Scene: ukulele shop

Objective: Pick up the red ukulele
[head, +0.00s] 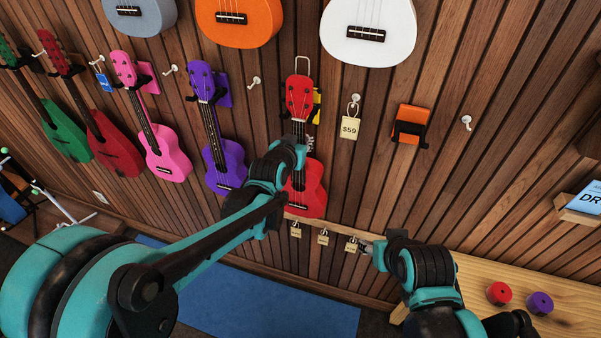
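The bright red ukulele (309,191) hangs upright on the wood-slat wall near the middle, its headstock at a wall hanger with a yellow piece behind it. My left arm reaches up from the lower left, and its gripper (304,143) is in front of the ukulele's neck, just above the body. The arm hides part of the neck and body's left side. Whether the fingers touch or close around the neck is unclear. My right gripper (367,247) is lower right of the ukulele, apart from it, by a small ledge with tags; its fingers are too small to judge.
A purple ukulele (222,157) hangs close on the left, with pink (164,155), dark red (115,150) and green (65,135) ones beyond. A $59 tag (350,128) and orange hanger (411,125) are right. A wooden counter (520,285) holds red and purple round items.

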